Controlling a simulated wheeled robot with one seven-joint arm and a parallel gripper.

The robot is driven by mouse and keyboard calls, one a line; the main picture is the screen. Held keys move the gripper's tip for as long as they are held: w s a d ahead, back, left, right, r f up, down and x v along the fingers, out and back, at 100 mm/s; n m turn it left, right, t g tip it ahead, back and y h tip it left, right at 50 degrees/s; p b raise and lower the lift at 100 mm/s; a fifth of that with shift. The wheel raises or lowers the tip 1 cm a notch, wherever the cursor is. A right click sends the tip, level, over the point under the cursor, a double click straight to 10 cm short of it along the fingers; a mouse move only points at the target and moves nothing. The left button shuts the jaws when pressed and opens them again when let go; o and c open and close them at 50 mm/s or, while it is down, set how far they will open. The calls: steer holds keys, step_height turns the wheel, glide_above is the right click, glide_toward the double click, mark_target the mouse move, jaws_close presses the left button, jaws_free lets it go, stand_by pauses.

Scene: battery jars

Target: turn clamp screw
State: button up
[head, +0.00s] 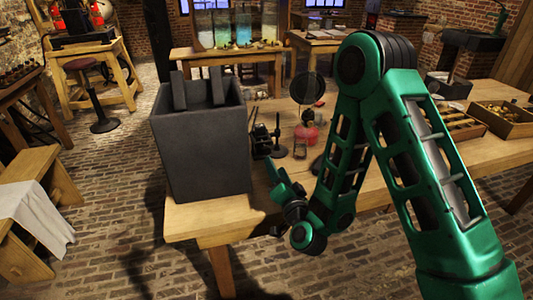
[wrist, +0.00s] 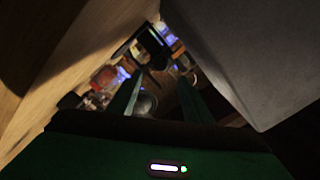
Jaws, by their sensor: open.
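My gripper (head: 278,182) is by the near edge of the wooden table, right of a dark grey open box. In the wrist view my gripper (wrist: 161,78) has its two green fingers apart, with nothing clearly held between them. A small black metal device (head: 263,138) stands on the table beyond my gripper, beside the box. I cannot make out a clamp screw for sure in either view; the wrist picture is dark and tilted.
The dark grey box (head: 205,150) stands on the near left corner of the table (head: 215,218); its wall fills the right of the wrist view (wrist: 255,50). A red-based glass item (head: 306,134) and a black stand (head: 277,150) are beyond. Trays (head: 500,118) lie right.

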mark_target(267, 152)
steer(key=x, duration=0.8)
steer(key=shift+w+a+f, duration=0.15)
steer(key=shift+w, duration=0.1)
steer(key=shift+x, duration=0.8)
steer(key=c, duration=1.1)
steer(key=shift+o, duration=0.2)
steer(key=shift+a, duration=0.25)
steer(key=shift+d, duration=0.15)
